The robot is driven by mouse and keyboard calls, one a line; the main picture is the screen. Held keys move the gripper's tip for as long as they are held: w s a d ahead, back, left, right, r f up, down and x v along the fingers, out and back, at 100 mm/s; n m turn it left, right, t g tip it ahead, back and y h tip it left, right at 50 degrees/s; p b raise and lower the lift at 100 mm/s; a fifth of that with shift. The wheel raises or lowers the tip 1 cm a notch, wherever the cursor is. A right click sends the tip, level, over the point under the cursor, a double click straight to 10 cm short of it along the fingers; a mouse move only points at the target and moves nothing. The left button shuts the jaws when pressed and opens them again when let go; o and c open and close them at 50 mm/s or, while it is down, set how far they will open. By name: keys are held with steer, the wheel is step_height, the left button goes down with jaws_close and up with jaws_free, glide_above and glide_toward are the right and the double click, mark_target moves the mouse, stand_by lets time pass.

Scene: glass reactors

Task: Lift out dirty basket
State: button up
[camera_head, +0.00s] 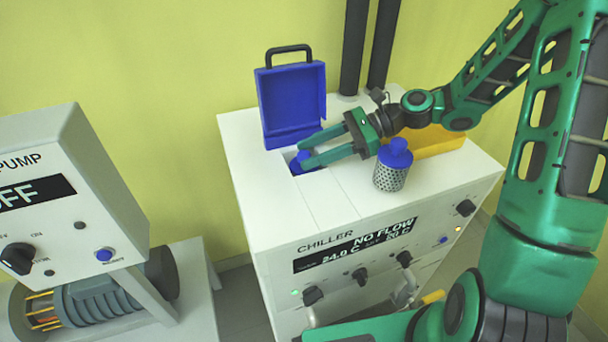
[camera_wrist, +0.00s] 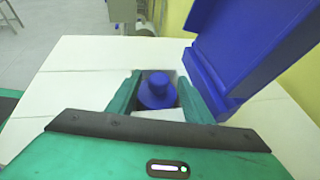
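The dirty basket shows only as a blue knob (camera_head: 301,159) in the square opening on the chiller's (camera_head: 285,205) top; its body is hidden below. The knob also shows in the wrist view (camera_wrist: 157,90). My gripper (camera_head: 304,150) reaches over the opening from the right. In the wrist view my gripper (camera_wrist: 158,80) has one finger on each side of the knob, with a gap visible around it. It is open and holds nothing. A blue lid (camera_head: 290,103) with a black handle stands raised behind the opening.
A second basket, metal mesh with a blue top (camera_head: 391,166), stands on the chiller below my wrist. A yellow object (camera_head: 430,142) lies behind it. Two dark pipes (camera_head: 368,45) rise at the back. A pump unit (camera_head: 75,200) stands left. The chiller's front-left top is clear.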

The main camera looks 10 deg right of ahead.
jaws_close()
steer(key=shift+r, duration=0.15)
